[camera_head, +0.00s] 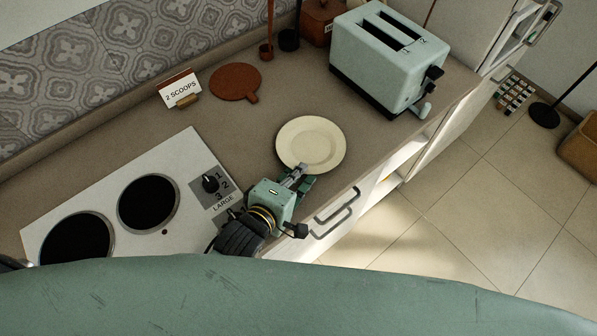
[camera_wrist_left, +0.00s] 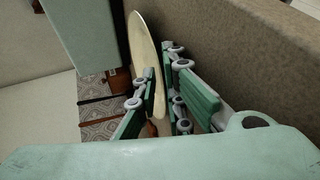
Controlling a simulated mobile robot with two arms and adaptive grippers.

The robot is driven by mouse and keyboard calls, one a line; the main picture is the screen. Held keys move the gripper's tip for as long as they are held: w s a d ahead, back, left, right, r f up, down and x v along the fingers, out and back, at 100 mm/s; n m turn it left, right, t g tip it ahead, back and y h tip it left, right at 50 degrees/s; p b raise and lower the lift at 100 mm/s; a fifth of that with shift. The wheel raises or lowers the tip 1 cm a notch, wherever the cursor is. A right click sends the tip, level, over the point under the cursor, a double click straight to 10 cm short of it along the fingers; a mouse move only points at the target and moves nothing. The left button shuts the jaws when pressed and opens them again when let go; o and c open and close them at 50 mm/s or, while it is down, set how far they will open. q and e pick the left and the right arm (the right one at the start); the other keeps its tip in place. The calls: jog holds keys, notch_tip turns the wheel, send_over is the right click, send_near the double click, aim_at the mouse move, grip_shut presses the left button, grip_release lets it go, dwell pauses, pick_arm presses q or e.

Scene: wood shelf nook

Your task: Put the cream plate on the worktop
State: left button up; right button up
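The cream plate (camera_head: 311,143) is round and shallow, over the brown worktop (camera_head: 225,123) between the hob and the toaster. My left gripper (camera_head: 299,177) is at the plate's near edge. In the left wrist view, the plate (camera_wrist_left: 146,45) shows nearly edge-on between the two fingers of my left gripper (camera_wrist_left: 161,100), which look closed on its rim. One finger lies between the plate and the worktop (camera_wrist_left: 250,60), so the gripped edge is a little off the surface. I cannot tell whether the far edge touches the worktop. My right gripper is not in view.
A pale toaster (camera_head: 390,55) stands right of the plate. A hob (camera_head: 120,200) with a knob is at the left. A "2 SCOOPS" card (camera_head: 180,88) and a round brown board (camera_head: 235,82) lie behind. A drawer handle (camera_head: 335,212) juts from the worktop's front.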

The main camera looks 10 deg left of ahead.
pick_arm(q)
jog(key=shift+r, duration=0.15)
jog(key=shift+s+a, duration=0.1)
jog(key=shift+s, duration=0.15)
jog(key=b+v, duration=0.2)
jog(key=v, duration=0.8)
jog(key=shift+a, duration=0.1)
jog(key=shift+s+a+r, duration=0.25)
jog(key=shift+s+r, duration=0.1)
jog(key=shift+s, duration=0.2)
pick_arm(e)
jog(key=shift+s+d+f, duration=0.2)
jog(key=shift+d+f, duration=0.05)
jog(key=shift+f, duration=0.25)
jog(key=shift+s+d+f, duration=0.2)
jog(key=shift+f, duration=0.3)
pick_arm(q)
jog(key=shift+d, duration=0.1)
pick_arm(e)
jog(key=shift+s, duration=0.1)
